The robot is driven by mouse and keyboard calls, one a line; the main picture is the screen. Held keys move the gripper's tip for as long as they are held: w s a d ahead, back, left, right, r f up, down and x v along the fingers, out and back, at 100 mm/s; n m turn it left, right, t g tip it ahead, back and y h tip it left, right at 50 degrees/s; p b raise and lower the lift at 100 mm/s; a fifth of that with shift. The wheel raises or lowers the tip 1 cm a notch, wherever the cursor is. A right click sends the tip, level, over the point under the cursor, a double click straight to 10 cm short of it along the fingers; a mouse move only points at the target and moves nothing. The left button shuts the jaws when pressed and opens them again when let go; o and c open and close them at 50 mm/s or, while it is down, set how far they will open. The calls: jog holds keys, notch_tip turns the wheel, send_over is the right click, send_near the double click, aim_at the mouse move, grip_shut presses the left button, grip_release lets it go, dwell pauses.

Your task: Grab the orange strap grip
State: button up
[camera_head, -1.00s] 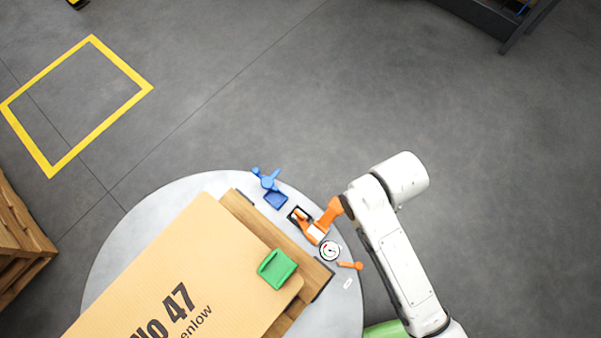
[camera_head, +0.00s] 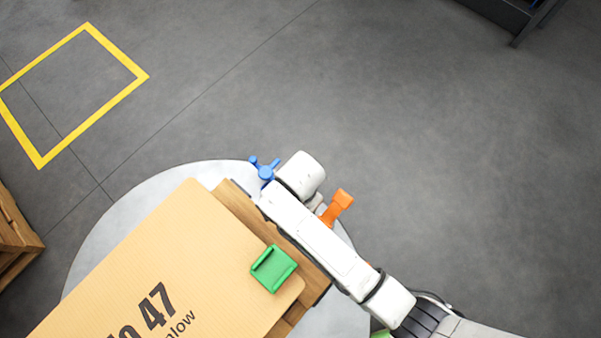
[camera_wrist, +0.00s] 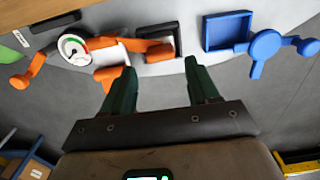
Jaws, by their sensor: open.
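The orange strap grip (camera_head: 338,204) juts outward over the round table's edge in the head view, partly covered by my white arm. In the wrist view, an orange block-like part that appears to be the grip (camera_wrist: 107,76) is just left of my left finger and partly behind it. In the head view my arm hides the gripper.
A blue tool (camera_head: 267,171) with a blue tray (camera_wrist: 226,32) is beside the orange one. A dial gauge (camera_wrist: 74,49) and an orange ball-ended lever (camera_wrist: 28,72) lie left. A green corner piece (camera_head: 272,268) sits on the cardboard box (camera_head: 150,260).

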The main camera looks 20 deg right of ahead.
jog(key=shift+f+b, duration=0.7)
jog(key=shift+f, duration=2.4)
jog(key=c, duration=0.9)
